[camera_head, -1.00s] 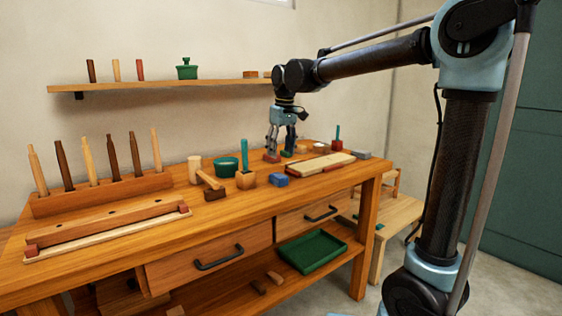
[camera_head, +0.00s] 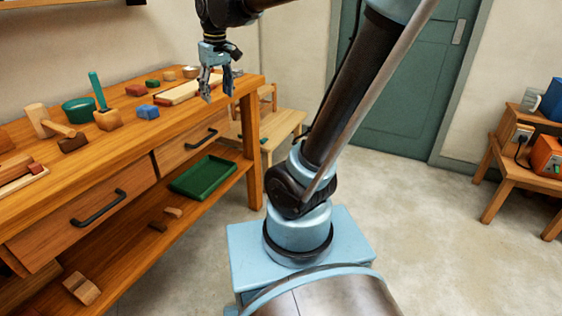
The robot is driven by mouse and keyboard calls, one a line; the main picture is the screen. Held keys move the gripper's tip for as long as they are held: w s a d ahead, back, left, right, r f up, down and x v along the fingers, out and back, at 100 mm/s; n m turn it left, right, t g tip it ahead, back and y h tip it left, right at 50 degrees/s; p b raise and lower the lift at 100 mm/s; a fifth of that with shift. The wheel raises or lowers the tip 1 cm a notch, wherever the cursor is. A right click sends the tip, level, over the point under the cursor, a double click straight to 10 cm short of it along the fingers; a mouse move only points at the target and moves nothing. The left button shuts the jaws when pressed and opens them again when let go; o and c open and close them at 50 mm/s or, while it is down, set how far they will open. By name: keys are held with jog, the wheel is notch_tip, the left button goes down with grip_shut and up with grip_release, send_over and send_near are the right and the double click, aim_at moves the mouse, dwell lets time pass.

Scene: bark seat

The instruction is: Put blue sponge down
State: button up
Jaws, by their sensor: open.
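A pale board (camera_head: 185,92) lies behind the gripper on the bench. A green tray (camera_head: 204,176) is on the lower shelf. The right floor is largely clear before a stool (camera_head: 525,150).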

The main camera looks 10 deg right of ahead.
jog(key=s+d+f+m, duration=0.5)
jog(key=s+d+f, duration=1.1)
jog(key=d+f, duration=0.1)
jog(key=shift+s+f+m+t+h, duration=0.3)
jog(key=shift+s+f+h, duration=0.1)
jog(key=shift+f, duration=0.5)
jog(key=shift+w+a+f, duration=0.1)
jog(key=shift+w+f, duration=0.1)
jog(key=shift+w, duration=0.3)
